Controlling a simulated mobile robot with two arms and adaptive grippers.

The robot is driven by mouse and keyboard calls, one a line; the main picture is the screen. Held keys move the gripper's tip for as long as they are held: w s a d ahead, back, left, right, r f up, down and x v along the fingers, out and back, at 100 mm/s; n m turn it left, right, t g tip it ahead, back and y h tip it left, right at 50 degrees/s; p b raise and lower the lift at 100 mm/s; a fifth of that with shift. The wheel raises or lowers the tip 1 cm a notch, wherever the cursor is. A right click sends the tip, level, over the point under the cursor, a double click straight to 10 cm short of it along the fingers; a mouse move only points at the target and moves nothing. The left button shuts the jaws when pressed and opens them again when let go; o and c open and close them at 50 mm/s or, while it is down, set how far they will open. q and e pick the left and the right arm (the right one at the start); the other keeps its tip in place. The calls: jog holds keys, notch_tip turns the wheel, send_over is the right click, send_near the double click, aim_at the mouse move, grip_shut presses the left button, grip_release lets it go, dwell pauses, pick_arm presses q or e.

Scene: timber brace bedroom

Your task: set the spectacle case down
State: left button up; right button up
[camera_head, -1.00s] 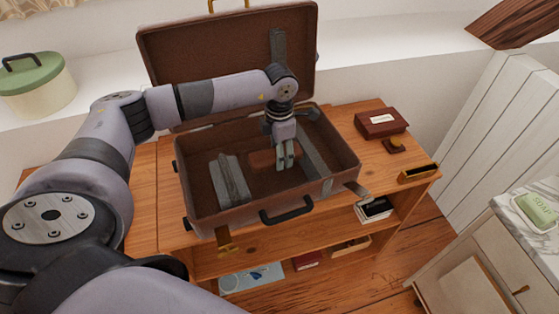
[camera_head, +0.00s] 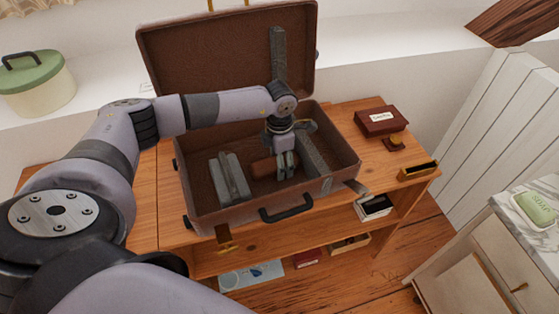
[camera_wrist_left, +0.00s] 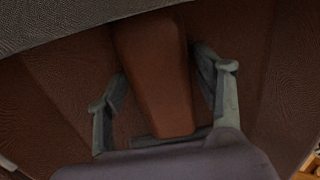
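The brown spectacle case (camera_head: 262,168) lies inside the open brown suitcase (camera_head: 243,212), near the middle of its floor. My left gripper (camera_head: 287,166) reaches down into the suitcase with its fingers at the case's right part. In the left wrist view, the case (camera_wrist_left: 158,75) runs between the two spread fingers (camera_wrist_left: 163,90). Narrow gaps show between the fingers and its sides, so the gripper looks open around it. The case's end near the palm is close to the gripper. My right gripper is not in view.
A grey folded item (camera_head: 230,178) lies left of the case, and a grey strap (camera_head: 312,153) runs to its right. The suitcase lid stands open behind. A dark red box (camera_head: 381,121) and a small brass-topped item (camera_head: 394,144) sit on the wooden bench to the right.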

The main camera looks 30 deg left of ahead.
pick_arm(q)
jog(key=shift+o, duration=0.5)
jog(key=shift+r, duration=0.55)
notch_tip(320, 180, up, 11)
jog(key=b, duration=0.1)
jog(key=shift+r+b, duration=0.15)
jog(key=shift+b, duration=0.15)
